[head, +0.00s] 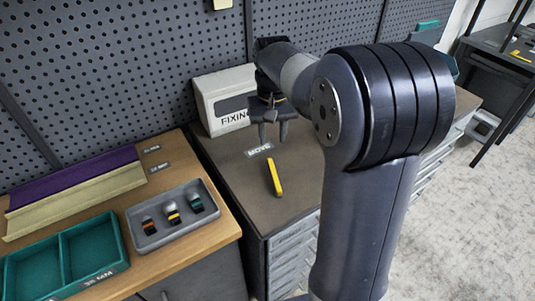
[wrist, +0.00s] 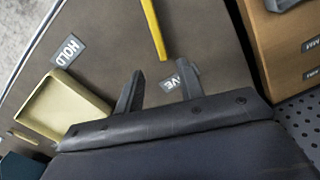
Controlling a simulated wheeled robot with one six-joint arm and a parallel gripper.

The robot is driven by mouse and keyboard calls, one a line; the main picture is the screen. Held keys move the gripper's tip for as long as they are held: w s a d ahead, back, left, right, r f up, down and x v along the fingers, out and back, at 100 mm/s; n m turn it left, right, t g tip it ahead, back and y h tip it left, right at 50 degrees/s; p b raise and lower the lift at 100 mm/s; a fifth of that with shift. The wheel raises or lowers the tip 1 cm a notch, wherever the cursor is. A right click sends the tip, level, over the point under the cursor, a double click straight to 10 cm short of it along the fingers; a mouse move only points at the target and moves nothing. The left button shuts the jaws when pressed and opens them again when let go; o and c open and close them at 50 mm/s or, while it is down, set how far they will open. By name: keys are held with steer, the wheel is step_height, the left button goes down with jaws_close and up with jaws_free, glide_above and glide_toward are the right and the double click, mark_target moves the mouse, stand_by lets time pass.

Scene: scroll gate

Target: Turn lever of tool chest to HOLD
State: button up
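The yellow lever (head: 274,177) lies over the brown top of the tool chest (head: 232,172). One end points toward the MOVE label (head: 259,150). The lever also shows in the wrist view (wrist: 154,28), its end near the MOVE label (wrist: 170,84), which a finger partly covers. The HOLD label (wrist: 67,50) is to the left of the lever there; in the head view I cannot see it. My gripper (head: 270,134) points down beyond the MOVE label end of the lever. Its two fingers (wrist: 160,70) are apart with nothing between them, clear of the lever.
A white FIXING box (head: 222,97) stands at the back of the chest top. A beige open container (wrist: 65,108) shows in the wrist view. The wooden bench (head: 190,253) at left holds a grey tray (head: 150,238) and teal bins (head: 120,262). A pegboard (head: 120,70) rises behind.

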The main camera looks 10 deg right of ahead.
mark_target(272, 167)
step_height(272, 167, down, 10)
steer(key=shift+s+f, duration=0.15)
steer(key=shift+f, duration=0.05)
stand_by(0.3)
jaws_close()
stand_by(0.4)
